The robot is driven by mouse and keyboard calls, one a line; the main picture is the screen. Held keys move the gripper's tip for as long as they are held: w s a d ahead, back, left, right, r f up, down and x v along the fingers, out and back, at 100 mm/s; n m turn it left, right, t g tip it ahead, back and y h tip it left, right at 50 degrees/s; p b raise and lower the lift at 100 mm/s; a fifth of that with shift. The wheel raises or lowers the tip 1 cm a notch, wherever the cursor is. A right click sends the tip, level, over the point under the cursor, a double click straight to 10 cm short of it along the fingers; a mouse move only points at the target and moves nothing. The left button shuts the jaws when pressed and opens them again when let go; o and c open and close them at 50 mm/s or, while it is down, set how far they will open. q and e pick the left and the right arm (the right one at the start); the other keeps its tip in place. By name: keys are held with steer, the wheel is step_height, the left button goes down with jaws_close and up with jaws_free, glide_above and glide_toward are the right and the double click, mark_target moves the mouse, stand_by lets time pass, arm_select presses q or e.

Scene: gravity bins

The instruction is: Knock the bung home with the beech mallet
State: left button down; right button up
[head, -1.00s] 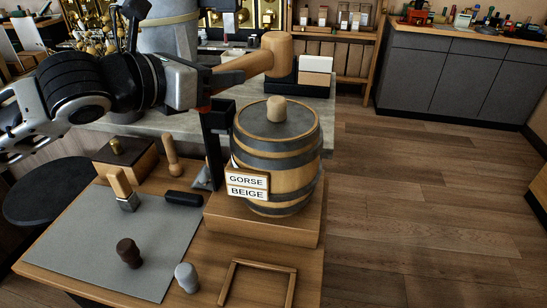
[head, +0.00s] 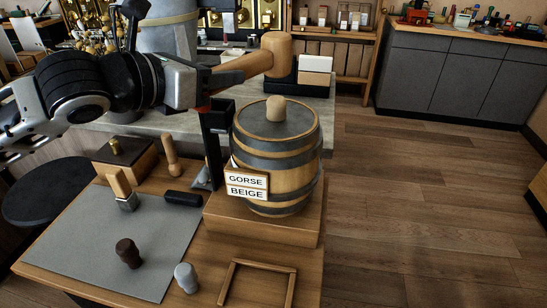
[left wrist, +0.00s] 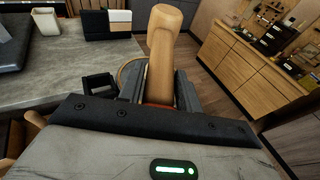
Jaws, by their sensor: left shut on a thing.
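My left gripper (head: 205,90) is shut on the handle of the beech mallet (head: 277,52) and holds it up in the air. The mallet's head is above the bung, with a clear gap between them in the head view. The mallet also shows in the left wrist view (left wrist: 163,48), reaching away from the jaws. The pale wooden bung (head: 276,108) stands upright in the top of the small barrel (head: 283,165), sticking well out of the lid. My right gripper is out of view.
The barrel stands on a wooden block (head: 262,224) on the bench. A grey mat (head: 105,245) holds a brush (head: 121,190) and a dark stopper (head: 128,254). A grey stopper (head: 186,278) and a wooden frame (head: 258,264) lie in front. Floor at right is clear.

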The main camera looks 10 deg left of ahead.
arm_select(q)
step_height(320, 180, down, 3)
steer(key=shift+b, duration=1)
arm_select(e)
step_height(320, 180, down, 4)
steer(key=b, duration=0.2)
arm_select(q)
steer(key=r+p, duration=0.1)
steer(key=p, duration=0.3)
steer(key=shift+r, duration=1.15)
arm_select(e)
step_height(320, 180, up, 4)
